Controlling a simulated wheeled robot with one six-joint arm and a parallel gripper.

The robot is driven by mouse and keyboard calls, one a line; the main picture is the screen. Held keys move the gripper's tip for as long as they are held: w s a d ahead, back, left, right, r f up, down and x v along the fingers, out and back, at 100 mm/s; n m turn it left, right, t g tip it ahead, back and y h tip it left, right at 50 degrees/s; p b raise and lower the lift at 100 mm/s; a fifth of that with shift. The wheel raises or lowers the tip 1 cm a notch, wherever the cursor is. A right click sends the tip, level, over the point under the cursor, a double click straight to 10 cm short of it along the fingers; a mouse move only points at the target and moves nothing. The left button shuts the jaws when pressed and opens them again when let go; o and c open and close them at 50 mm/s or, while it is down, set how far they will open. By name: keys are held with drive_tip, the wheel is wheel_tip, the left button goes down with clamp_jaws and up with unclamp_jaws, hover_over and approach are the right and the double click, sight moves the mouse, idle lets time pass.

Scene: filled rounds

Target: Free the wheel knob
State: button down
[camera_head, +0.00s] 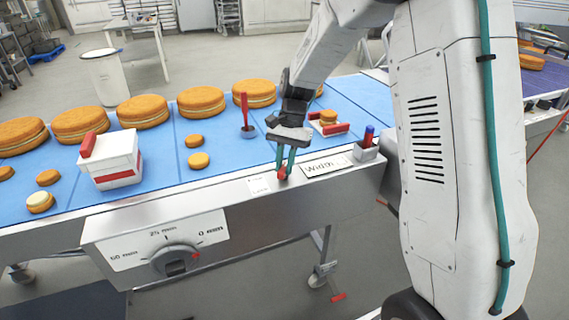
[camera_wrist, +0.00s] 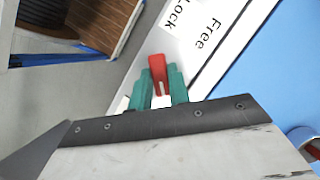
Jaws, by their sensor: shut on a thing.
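A small red lever (camera_head: 282,174) sits on the metal front rail of the conveyor. My gripper (camera_head: 285,163) reaches down from above with its teal fingers shut on the lever. In the wrist view the red lever (camera_wrist: 158,70) shows between the fingers (camera_wrist: 162,88), which hide its lower part. A white label (camera_wrist: 200,28) reading "Free" and "Lock" lies beside it, with the "Lock" word nearer the lever. I cannot tell which setting the lever is at. A dark wheel knob (camera_head: 175,260) with a red mark is on the front panel, under a printed scale.
A "Width" label (camera_head: 325,168) is right of the lever. On the blue belt (camera_head: 225,165) are cake rounds (camera_head: 143,111), a white box (camera_head: 110,160) and a red-handled tool (camera_head: 246,115).

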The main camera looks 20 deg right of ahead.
drive_tip(key=n, duration=0.2)
drive_tip(key=n+h, duration=0.1)
drive_tip(key=n, duration=0.1)
drive_tip(key=shift+w+a+n+g+h, duration=0.1)
drive_tip(key=shift+n+g+h, duration=0.2)
drive_tip(key=shift+g, duration=0.1)
drive_tip(key=shift+a+n+h, duration=0.1)
drive_tip(key=shift+n+h, duration=0.8)
drive_tip(key=shift+n, duration=1.4)
drive_tip(key=c, duration=1.3)
unclamp_jaws()
drive_tip(key=v, duration=0.8)
drive_tip(key=shift+w+f, duration=0.1)
drive_tip(key=shift+w, duration=0.05)
